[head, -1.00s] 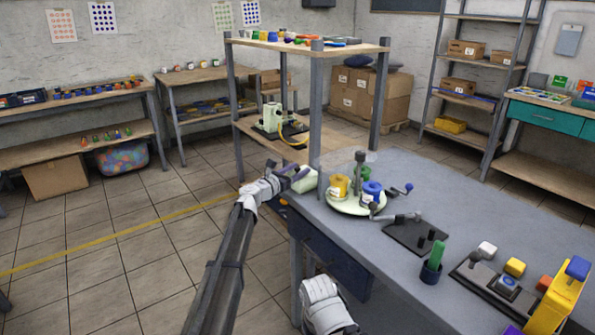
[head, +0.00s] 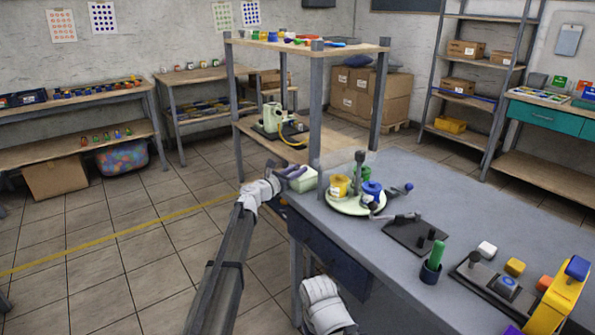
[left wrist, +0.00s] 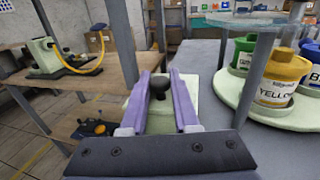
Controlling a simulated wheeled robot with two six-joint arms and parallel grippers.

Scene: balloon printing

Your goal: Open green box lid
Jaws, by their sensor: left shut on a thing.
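The pale green box (head: 307,184) sits at the near left corner of the grey workbench, beside the shelf post. In the left wrist view its pale green lid (left wrist: 189,97) has a dark round knob (left wrist: 160,88) on top. My left gripper (head: 296,172) is over the box. Its purple fingers (left wrist: 160,80) stand on either side of the knob and are shut on it. The lid's edge is partly hidden by the fingers, and I cannot tell whether it is apart from the box.
A round pale turntable (head: 345,207) with yellow, blue and green paint pots stands just right of the box. A wooden shelf unit (head: 315,47) rises behind.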

